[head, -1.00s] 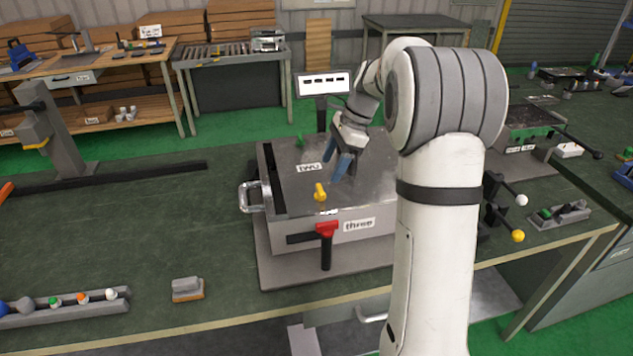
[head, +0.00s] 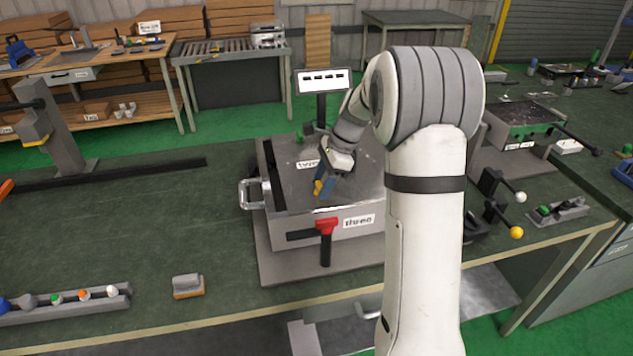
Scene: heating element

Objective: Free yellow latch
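The yellow latch (head: 317,187) is on top of the grey metal box (head: 300,189), near its front edge. My gripper (head: 322,186) has blue fingers and points down at the latch from above. The fingers partly cover the latch. I cannot tell whether they are closed on it or only beside it. A green latch (head: 299,137) is at the box's back left. A red latch (head: 327,226) with a black bar is on the front face, beside the "three" label (head: 359,220).
A metal handle (head: 251,194) sticks out from the box's left side. A small grey and orange block (head: 187,286) and a rack of coloured balls (head: 70,305) lie on the green bench. A display (head: 323,81) stands behind the box. The bench left of the box is mostly clear.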

